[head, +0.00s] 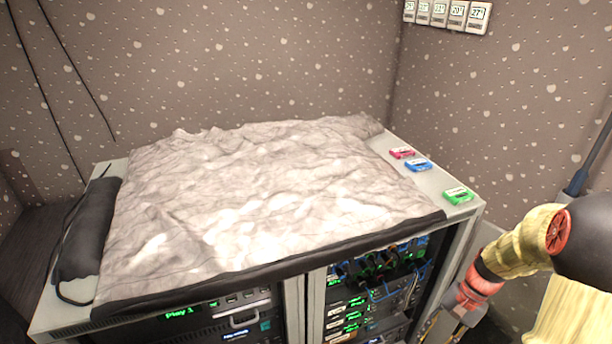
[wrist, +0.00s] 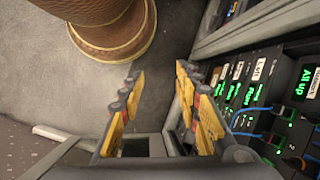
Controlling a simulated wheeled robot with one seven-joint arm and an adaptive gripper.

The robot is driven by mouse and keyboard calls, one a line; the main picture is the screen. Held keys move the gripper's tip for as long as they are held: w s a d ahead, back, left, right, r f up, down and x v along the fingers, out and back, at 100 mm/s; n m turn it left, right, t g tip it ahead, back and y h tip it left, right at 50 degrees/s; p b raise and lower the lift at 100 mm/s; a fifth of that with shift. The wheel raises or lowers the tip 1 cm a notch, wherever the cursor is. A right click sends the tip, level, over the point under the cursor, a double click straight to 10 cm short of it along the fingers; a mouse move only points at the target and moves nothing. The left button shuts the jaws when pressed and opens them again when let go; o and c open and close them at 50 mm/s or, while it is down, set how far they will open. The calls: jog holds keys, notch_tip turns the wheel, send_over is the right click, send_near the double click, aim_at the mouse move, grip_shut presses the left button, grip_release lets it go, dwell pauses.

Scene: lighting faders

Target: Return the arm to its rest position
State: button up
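My arm (head: 520,245), yellow with a red joint and a dark grey link, reaches in from the right edge of the head view and bends down beside the rack cabinet's right front corner. My gripper (wrist: 157,78) shows in the wrist view with its two yellow-padded fingers apart. Nothing is between them; grey floor shows in the gap. In the head view the gripper is low at the bottom edge and partly cut off. It is to the right of the cabinet's front, apart from the cabinet top.
The equipment cabinet (head: 461,225) has a crumpled grey cover (head: 260,195) over its top. Pink (head: 402,153), blue (head: 418,165) and green (head: 458,196) small boxes lie on its right margin. Rack units with cables (wrist: 262,105) are close on the wrist view's right.

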jog(key=s+a+r+n+t+h+p, duration=0.1)
jog(key=s+a+r+n+t, duration=0.1)
jog(key=r, duration=0.7)
jog(key=s+a+r+n+t+h+p, duration=0.1)
jog(key=s+a+r+n+t+h, duration=0.1)
jog(key=a+r, duration=0.5)
jog(key=s+a+r+n+t+h+p, duration=0.1)
jog(key=s+a+r+n, duration=0.4)
jog(key=r, duration=0.8)
jog(key=s+t+p, duration=0.1)
jog(key=s+t, duration=0.1)
jog(key=shift+s+t, duration=0.15)
jog(key=shift+t, duration=0.25)
jog(key=shift+a+r, duration=0.1)
